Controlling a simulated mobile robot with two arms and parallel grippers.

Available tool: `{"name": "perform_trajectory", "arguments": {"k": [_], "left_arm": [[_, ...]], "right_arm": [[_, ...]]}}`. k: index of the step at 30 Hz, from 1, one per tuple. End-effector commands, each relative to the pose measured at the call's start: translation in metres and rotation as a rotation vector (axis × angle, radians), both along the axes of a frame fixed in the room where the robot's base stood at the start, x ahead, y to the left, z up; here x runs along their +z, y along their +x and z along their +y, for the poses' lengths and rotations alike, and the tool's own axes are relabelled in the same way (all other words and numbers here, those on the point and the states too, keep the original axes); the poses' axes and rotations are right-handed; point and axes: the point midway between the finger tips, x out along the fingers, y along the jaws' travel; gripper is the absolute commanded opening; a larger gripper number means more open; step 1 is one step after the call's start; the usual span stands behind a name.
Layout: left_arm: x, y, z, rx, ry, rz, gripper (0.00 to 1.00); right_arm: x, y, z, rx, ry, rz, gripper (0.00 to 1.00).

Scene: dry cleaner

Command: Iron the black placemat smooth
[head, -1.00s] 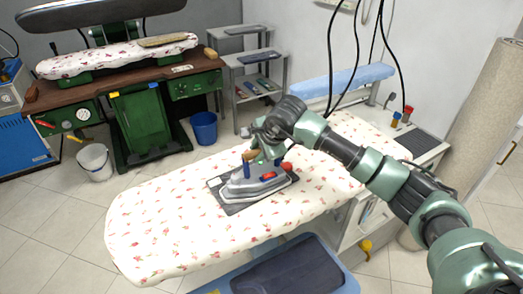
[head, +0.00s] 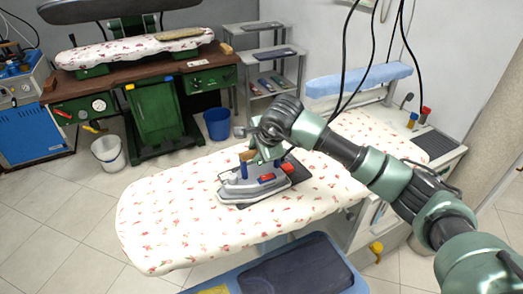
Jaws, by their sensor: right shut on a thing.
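The black placemat (head: 300,175) lies on the floral ironing board (head: 165,225), mostly covered by the iron. A dark strip of it shows at the right and along the front edge. The grey iron (head: 250,190), with red and blue parts, sits over the placemat, toward its left side. My right gripper (head: 262,150) is above the iron and shut on its handle, which it partly hides. Whether the placemat has creases is too small to tell. My left gripper is out of view.
A blue tray (head: 358,284) holding a dark cloth is below the board's front edge. Black cables (head: 372,45) hang behind my right arm. A pressing machine (head: 150,110), a blue bucket (head: 217,124) and a white bucket (head: 108,153) stand behind. The board's left part is clear.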

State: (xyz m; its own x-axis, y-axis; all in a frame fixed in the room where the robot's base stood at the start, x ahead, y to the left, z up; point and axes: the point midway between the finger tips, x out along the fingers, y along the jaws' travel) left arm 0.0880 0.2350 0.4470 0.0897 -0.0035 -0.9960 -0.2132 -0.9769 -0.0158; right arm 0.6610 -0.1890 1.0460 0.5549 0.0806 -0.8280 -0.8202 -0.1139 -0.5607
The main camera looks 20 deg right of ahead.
Motion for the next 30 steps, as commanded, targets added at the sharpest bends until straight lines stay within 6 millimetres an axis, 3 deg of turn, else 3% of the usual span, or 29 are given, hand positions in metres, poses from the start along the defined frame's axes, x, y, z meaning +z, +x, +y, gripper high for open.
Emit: {"name": "perform_trajectory", "arguments": {"k": [30], "left_arm": [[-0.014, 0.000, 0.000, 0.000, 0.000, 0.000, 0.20]], "right_arm": [[0.006, -0.006, 0.044, 0.001, 0.004, -0.009, 0.00]]}}
